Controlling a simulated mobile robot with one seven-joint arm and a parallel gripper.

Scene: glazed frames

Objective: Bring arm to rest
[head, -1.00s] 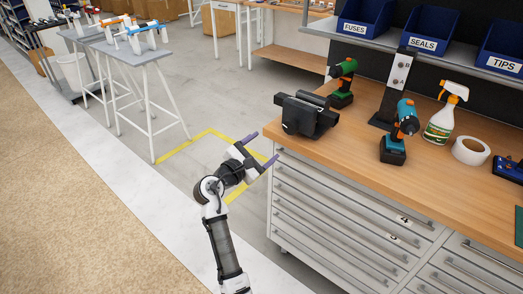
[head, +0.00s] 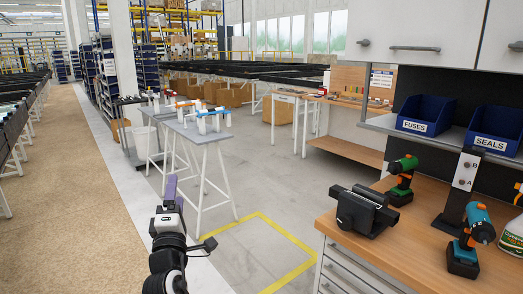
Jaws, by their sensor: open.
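My gripper (head: 171,190) is at the lower left in the head view, at the end of my black and white arm. Its purple fingers point up and away from me and are seen nearly edge-on, so the gap between them is hard to see. Nothing shows between them. The gripper is over the floor, left of the workbench (head: 423,235) and apart from it. The rest of my arm runs out of the bottom of the picture.
A black vise (head: 366,210), a green drill (head: 402,178) and a blue drill (head: 470,240) stand on the workbench. A grey trestle table (head: 200,130) stands beyond my gripper. A yellow floor marking (head: 283,235) borders clear floor between them.

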